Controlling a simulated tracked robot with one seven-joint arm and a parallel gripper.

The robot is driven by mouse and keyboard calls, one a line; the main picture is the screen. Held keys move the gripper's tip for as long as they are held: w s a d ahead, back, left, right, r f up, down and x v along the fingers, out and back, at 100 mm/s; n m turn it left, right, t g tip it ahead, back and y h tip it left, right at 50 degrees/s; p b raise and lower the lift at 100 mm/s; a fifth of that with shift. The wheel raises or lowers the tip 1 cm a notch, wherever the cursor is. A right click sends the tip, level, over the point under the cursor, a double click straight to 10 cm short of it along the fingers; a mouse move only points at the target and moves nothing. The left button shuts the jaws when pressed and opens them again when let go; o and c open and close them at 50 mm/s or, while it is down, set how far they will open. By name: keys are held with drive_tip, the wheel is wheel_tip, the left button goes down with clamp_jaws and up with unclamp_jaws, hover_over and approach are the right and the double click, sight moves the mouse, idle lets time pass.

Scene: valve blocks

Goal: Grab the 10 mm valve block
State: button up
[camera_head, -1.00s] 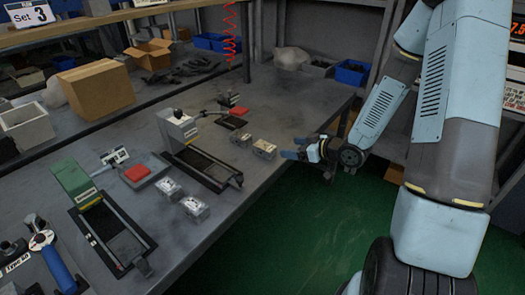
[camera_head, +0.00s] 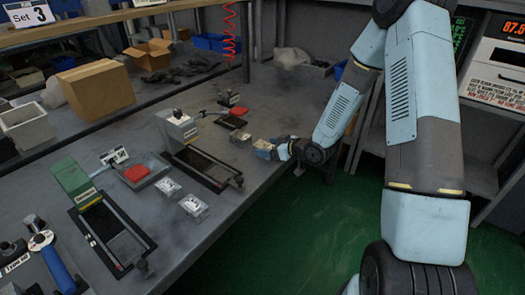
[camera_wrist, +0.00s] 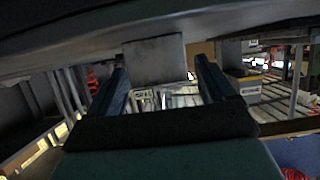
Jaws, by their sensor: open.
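Several small valve blocks stand on the grey workbench (camera_head: 215,225). Two silver ones, a farther one (camera_head: 168,187) and a nearer one (camera_head: 193,205), are at the front edge. A tan one (camera_head: 239,138) stands farther right, beside my gripper (camera_head: 264,147). Another tan block (camera_head: 263,152) is at my fingertips, partly covered by them. In the wrist view a grey-beige block (camera_wrist: 155,60) shows between the two dark fingers of my gripper (camera_wrist: 163,72), with gaps on both sides. My gripper is open. I cannot read which block is 10 mm.
A grey press-like fixture (camera_head: 182,128) and a green one (camera_head: 75,183) stand on the bench, each with a black base. A cardboard box (camera_head: 97,88) is at the back. Green floor (camera_head: 270,225) is clear beyond the bench edge.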

drive_tip(key=shift+x, duration=1.15)
drive_tip(key=c, duration=1.4)
